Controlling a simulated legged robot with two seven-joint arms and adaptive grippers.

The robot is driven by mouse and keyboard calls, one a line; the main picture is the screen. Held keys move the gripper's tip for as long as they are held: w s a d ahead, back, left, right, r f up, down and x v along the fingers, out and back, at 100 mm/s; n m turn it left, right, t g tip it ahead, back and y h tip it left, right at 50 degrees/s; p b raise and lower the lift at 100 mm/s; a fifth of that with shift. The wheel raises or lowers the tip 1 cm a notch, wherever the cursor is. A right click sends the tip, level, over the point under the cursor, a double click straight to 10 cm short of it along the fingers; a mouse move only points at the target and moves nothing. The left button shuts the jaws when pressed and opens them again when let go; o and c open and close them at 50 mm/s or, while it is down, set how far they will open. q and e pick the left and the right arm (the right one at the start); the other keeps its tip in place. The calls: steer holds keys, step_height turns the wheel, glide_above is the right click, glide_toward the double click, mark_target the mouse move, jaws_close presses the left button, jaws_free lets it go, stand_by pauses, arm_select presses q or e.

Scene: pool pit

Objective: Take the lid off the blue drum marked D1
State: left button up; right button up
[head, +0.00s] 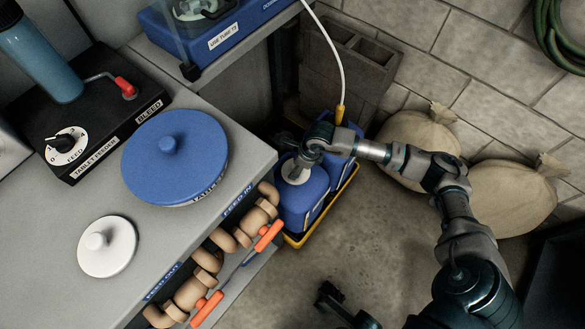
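Two blue drums stand close together low on the floor, in a yellow-rimmed tray (293,241). The nearer drum (303,205) has a pale round lid (293,173) on its top. No D1 mark can be read on either drum. The farther drum (322,118) is partly hidden by my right arm. My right gripper (301,168) is over the nearer drum, at the edge of its pale lid. Its fingers are too small and dark to show whether they grip the lid. My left gripper does not show clearly in the head view.
A grey counter (60,235) at left holds a large blue knobbed lid (176,155), a small white knobbed lid (107,246) and a black feeder box (75,120). Pipes with orange handles (207,309) line its edge. A white hose (332,50) hangs near the drums. Sacks (418,140) lie right.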

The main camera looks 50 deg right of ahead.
steer(key=shift+a+r, duration=0.1)
steer(key=shift+a, duration=0.05)
steer(key=c, duration=0.6)
jaws_close()
